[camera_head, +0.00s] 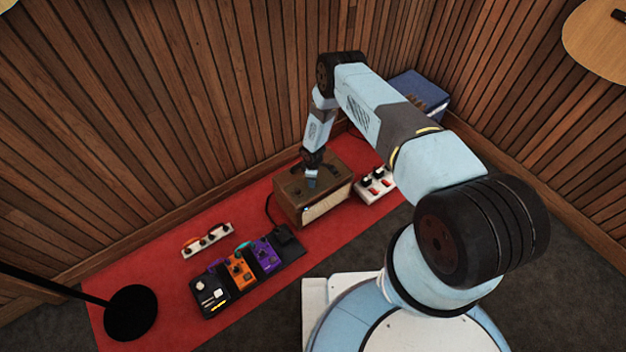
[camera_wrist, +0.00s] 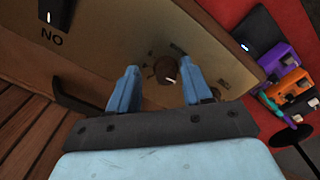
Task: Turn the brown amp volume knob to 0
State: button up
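The brown amp (camera_head: 298,197) stands on the red mat near the back wall in the head view. Its top panel (camera_wrist: 215,40) fills much of the wrist view. A round brown knob (camera_wrist: 164,71) with a white mark sits on that panel. My gripper (camera_wrist: 158,84) is open, with one blue finger on each side of the knob and a visible gap to it. In the head view my gripper (camera_head: 312,180) points down at the amp's top and hides part of it. The fingers' height above the panel is hard to tell.
A pedalboard (camera_head: 245,272) with several coloured pedals lies left of the amp. A white box with red switches (camera_head: 375,186) stands close to its right. A dark handle (camera_wrist: 80,106) and a black switch (camera_wrist: 57,12) marked "NO" show on the panel. A black stand base (camera_head: 130,312) is at left.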

jog(key=shift+o, duration=0.3)
jog(key=shift+s+a, duration=0.1)
jog(key=shift+r, duration=0.1)
jog(key=shift+r, duration=0.2)
notch_tip(320, 180, up, 13)
dwell(0.3)
dwell(0.4)
